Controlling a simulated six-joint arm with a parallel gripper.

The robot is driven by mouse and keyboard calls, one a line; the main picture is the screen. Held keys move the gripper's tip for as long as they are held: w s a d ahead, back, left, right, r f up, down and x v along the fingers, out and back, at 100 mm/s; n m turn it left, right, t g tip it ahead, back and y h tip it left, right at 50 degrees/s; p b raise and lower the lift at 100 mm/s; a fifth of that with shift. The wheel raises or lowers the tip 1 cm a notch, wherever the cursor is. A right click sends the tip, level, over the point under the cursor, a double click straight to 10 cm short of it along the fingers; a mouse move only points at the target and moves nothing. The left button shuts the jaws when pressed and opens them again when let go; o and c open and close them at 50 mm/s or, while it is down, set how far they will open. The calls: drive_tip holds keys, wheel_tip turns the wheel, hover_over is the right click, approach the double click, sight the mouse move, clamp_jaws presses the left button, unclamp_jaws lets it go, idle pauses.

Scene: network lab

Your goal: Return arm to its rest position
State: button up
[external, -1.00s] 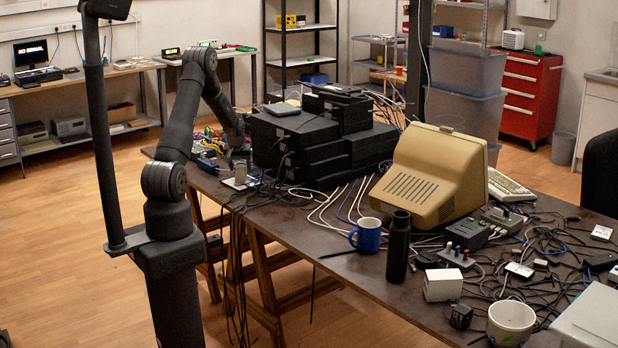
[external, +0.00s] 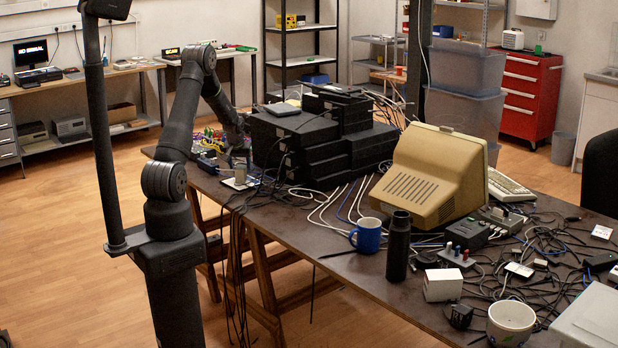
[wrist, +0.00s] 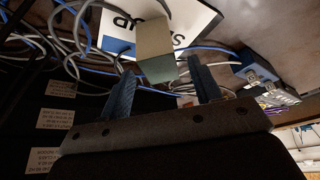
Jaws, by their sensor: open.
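My gripper (wrist: 160,71) is open, with its two dark ribbed fingers apart. A small grey-green block (wrist: 154,50) stands on a white card with black lettering (wrist: 192,20), just beyond and between the fingertips in the wrist view. I cannot tell whether the fingers touch it. In the external view my arm is bent over the far left part of the table, with the gripper low beside the black stacked boxes (external: 290,130) and largely hidden. The white card (external: 238,184) and the pale block (external: 240,173) show there below the gripper.
Cables lie around the card, and a blue-ended metal connector (wrist: 258,70) is to the right in the wrist view. A beige monitor (external: 430,175), a blue mug (external: 367,236) and a black bottle (external: 398,250) stand farther along the table. Open air lies above the boxes.

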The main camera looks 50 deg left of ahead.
drive_tip(key=v, duration=0.9)
drive_tip(key=x, duration=1.2)
drive_tip(key=shift+f, duration=0.25)
drive_tip(key=r, duration=0.5)
drive_tip(key=shift+w+d+r, duration=0.1)
drive_tip(key=shift+d+r, duration=0.05)
drive_tip(key=shift+d, duration=0.25)
drive_tip(key=d+r, duration=0.6)
drive_tip(key=d, duration=0.4)
wheel_tip(320, 180, up, 2)
drive_tip(key=n+g, duration=0.1)
drive_tip(key=n, duration=0.2)
hover_over(240, 168)
drive_tip(key=w+a, duration=0.8)
drive_tip(key=a+f+n+g+y, duration=0.1)
drive_tip(key=a+n, duration=0.4)
drive_tip(key=a, duration=0.9)
drive_tip(key=shift+s+f+g, duration=0.3)
drive_tip(key=shift+f+g, duration=0.1)
drive_tip(key=shift+f, duration=0.3)
drive_tip(key=shift+a, duration=0.1)
